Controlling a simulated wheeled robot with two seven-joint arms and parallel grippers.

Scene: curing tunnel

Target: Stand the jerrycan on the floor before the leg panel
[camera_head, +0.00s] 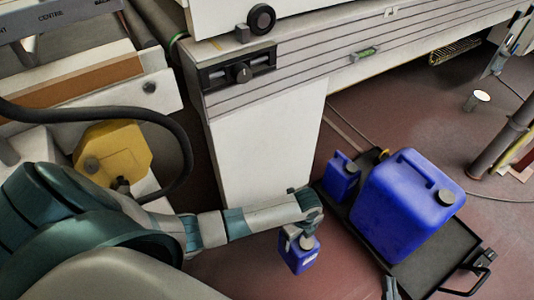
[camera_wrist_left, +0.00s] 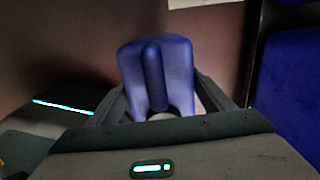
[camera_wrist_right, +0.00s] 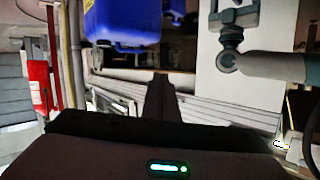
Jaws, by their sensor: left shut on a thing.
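A small blue jerrycan (camera_head: 298,256) with a white label hangs below my left gripper (camera_head: 308,212), in front of the white leg panel (camera_head: 268,150). The gripper is shut on its top; the left wrist view shows the jerrycan (camera_wrist_left: 156,65) between the two dark fingers. It looks roughly upright. I cannot tell whether its base touches the floor (camera_head: 335,265). My right gripper (camera_wrist_right: 160,100) appears shut and empty in the right wrist view, its fingers close together. The left arm (camera_wrist_right: 270,66) also shows there, before a white panel.
A black tray trolley (camera_head: 440,262) to the right carries a large blue jerrycan (camera_head: 408,205) and a smaller blue one (camera_head: 341,177). A yellow container (camera_head: 112,155) and a black hose (camera_head: 150,115) are on the left. A white cup-like post (camera_head: 477,100) stands on the floor beyond.

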